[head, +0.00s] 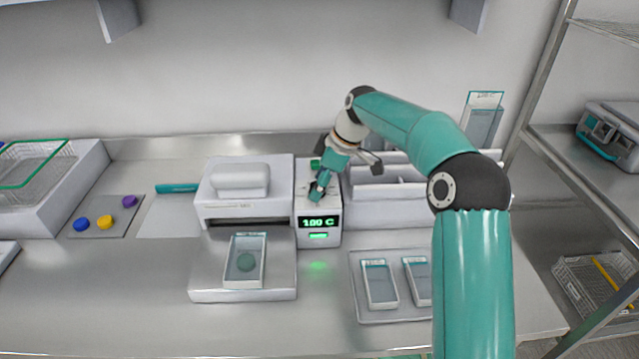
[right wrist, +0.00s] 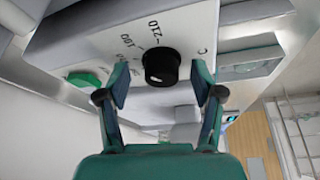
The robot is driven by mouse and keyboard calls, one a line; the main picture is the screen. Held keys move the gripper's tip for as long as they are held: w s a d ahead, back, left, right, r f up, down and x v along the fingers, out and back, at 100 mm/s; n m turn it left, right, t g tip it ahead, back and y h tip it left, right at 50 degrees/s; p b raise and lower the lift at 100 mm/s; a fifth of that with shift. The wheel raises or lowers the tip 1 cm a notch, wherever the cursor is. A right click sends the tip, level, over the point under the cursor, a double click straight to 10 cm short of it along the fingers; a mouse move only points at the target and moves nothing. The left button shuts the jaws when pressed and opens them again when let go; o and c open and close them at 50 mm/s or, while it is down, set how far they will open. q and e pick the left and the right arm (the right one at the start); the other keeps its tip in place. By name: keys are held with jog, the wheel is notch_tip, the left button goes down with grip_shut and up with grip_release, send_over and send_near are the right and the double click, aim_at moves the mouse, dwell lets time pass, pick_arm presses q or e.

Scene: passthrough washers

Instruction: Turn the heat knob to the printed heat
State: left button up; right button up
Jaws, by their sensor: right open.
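The heat knob (right wrist: 161,66) is a black round knob on the white control box, with numbers such as 210 printed around it in the right wrist view. The control box (head: 319,238) shows a green lit display (head: 319,222) reading 100 C or 180 C; the middle digit is unclear. My right gripper (head: 318,192) is over the top of the box and hides the knob in the head view. In the right wrist view its open fingers (right wrist: 161,84) stand on either side of the knob, with gaps showing. My left gripper is out of view.
A green button (right wrist: 88,80) sits beside the knob. A tray with labelled cases (head: 380,286) lies at front right.

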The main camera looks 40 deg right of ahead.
jog(key=v, duration=1.1)
jog(key=shift+r, duration=0.4)
jog(key=shift+s+d, duration=0.1)
